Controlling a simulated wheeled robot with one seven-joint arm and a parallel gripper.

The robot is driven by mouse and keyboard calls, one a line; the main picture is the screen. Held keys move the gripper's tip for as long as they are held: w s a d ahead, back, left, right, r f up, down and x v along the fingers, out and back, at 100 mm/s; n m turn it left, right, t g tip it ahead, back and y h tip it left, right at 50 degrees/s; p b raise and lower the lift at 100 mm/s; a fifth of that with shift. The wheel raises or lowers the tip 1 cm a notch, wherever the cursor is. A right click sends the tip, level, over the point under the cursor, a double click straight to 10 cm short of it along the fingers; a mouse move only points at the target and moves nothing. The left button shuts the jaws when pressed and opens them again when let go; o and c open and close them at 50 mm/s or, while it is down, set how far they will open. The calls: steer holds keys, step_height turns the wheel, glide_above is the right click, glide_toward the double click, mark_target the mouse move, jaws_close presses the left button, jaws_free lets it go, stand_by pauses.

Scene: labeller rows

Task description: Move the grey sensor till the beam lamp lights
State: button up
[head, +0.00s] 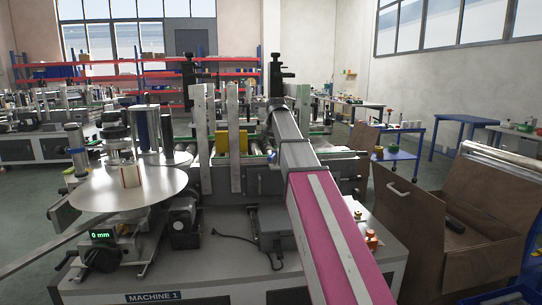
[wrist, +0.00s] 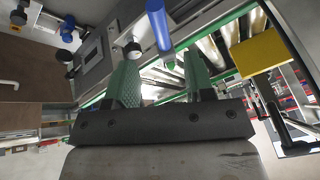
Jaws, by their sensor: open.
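My gripper (wrist: 160,62) is open in the wrist view, its two green-padded fingers apart with nothing held between them. A blue rod-like part (wrist: 158,24) lies just beyond the fingertips, near the left finger. In the head view my arm reaches over the rollers of machine 1 and hides the gripper. A small display (head: 101,235) reads 0 mm.
A yellow block (head: 222,142) stands by the rollers; the wrist view shows it at right (wrist: 262,52). Upright metal plates (head: 203,140) and a large round disc (head: 128,188) are left of my arm. A brown open cabinet (head: 460,215) stands at right.

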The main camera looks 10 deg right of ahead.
mark_target(272, 155)
steer(key=x, duration=0.8)
